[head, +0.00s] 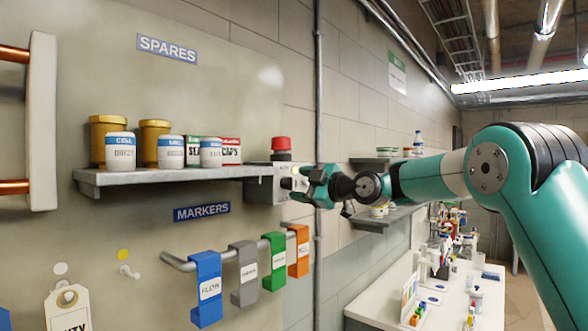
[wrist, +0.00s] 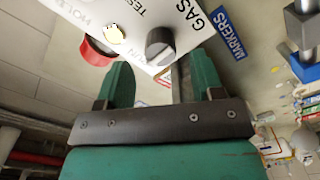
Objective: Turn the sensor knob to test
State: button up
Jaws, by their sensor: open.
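The sensor box (head: 262,188) is fixed to the wall at the right end of the shelf, with a red cap (head: 281,148) on top.
The shelf (head: 170,177) holds several jars left of the box. Below hangs a rail (head: 178,263) with several coloured tags. A vertical pipe (head: 318,100) runs behind my gripper. A white bench (head: 385,295) with small items stands at lower right.

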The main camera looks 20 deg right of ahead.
aim_at(293, 184)
jog(key=shift+p+x, duration=0.7)
jog(key=shift+x, duration=0.85)
jog(key=shift+c, duration=0.2)
jog(key=c, duration=0.9)
